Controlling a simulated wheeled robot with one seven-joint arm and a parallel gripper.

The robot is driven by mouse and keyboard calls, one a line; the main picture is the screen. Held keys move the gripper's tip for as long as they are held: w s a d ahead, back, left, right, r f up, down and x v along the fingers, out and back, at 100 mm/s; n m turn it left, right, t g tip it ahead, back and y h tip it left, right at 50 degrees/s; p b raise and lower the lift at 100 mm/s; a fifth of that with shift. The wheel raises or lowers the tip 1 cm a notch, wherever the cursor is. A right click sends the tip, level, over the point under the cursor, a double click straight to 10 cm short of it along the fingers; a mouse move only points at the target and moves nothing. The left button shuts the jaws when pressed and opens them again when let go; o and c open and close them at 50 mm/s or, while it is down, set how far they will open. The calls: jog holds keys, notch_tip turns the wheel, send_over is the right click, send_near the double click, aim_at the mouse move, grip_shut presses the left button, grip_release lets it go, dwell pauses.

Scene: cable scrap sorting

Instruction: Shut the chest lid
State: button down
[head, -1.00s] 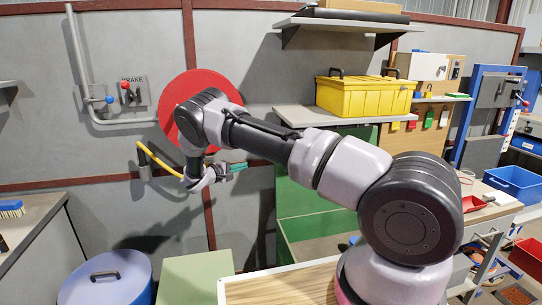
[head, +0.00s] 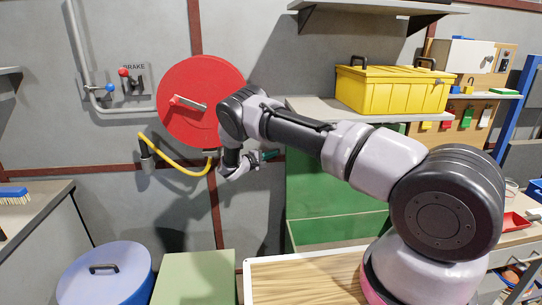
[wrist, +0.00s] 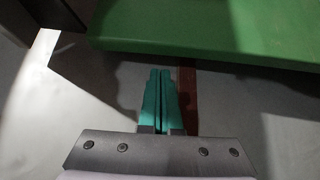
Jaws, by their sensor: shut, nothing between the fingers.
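A large green chest (head: 330,232) stands against the back wall, right of centre in the head view. A broad green panel (head: 335,180), apparently its raised lid, stands upright there; my arm and the wooden worktop hide parts of the chest. My gripper (head: 270,155) is just left of the panel's left edge in the head view, with its teal fingers pointing right. In the wrist view the fingers (wrist: 160,75) are together and empty. A green slab (wrist: 220,30) crosses the top of that view beyond the fingertips, with a visible gap.
A shelf (head: 315,108) with a yellow toolbox (head: 390,92) hangs above the chest. A red disc (head: 200,85) with a lever and a yellow hose (head: 180,165) are close to my arm's left. A blue drum (head: 105,275) and a wooden worktop (head: 305,280) are in front.

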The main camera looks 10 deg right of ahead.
jog(key=x, duration=0.6)
jog(key=s+f+m+h, duration=0.2)
jog(key=s+m, duration=0.1)
jog(key=s, duration=0.6)
jog(key=s+f+m+t+h, duration=0.1)
jog(key=s+f+m+h, duration=0.15)
jog(key=s, duration=0.75)
jog(key=s+f+m+h, duration=0.1)
jog(key=s+f+m, duration=0.15)
jog(key=s, duration=0.65)
jog(key=s+f, duration=0.8)
jog(key=shift+f+m, duration=0.15)
jog(key=shift+m, duration=0.25)
jog(key=shift+s, duration=0.15)
